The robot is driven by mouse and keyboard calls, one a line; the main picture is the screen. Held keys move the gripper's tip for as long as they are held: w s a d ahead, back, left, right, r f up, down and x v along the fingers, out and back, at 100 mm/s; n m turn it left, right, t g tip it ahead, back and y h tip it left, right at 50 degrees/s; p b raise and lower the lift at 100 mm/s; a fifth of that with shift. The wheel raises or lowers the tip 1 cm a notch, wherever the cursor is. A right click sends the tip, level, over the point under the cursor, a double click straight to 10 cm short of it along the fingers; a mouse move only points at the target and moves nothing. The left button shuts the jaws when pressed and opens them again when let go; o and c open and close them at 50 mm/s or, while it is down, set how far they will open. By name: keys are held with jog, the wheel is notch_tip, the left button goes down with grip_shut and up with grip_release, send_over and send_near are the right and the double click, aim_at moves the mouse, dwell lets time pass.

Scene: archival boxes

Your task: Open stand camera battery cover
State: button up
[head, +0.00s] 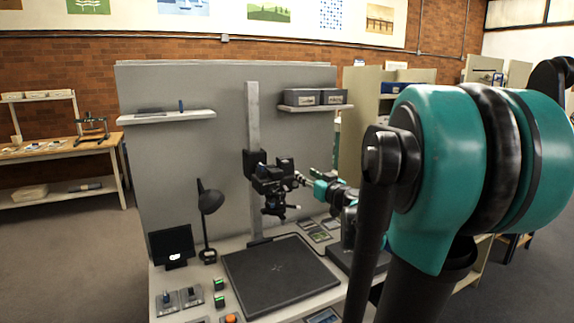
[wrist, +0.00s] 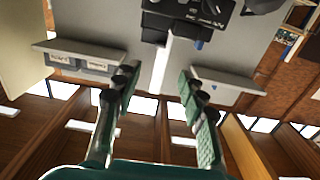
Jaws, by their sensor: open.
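The black stand camera (head: 270,182) is mounted on a grey upright column (head: 252,115) above a dark baseboard (head: 280,275). In the wrist view, which looks inverted, the camera body (wrist: 188,14) is at the top, beyond my fingertips. A small blue part (wrist: 199,44) shows at its edge; I cannot tell whether it belongs to the battery cover. The cover itself is not clearly distinguishable. My gripper (wrist: 158,78) is open, with nothing between its two fingers. In the head view, my gripper (head: 306,181) is just right of the camera; contact cannot be told.
A desk lamp (head: 209,205), a small monitor (head: 172,246) and control boxes (head: 219,292) stand left of the baseboard. Wall shelves flank the column, the right one holding grey boxes (head: 302,97). The left shelf (head: 150,117) carries small items. A wooden bench (head: 62,148) is farther left.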

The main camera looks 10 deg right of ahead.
aim_at(286, 162)
jog(key=x, duration=1.5)
grip_shut()
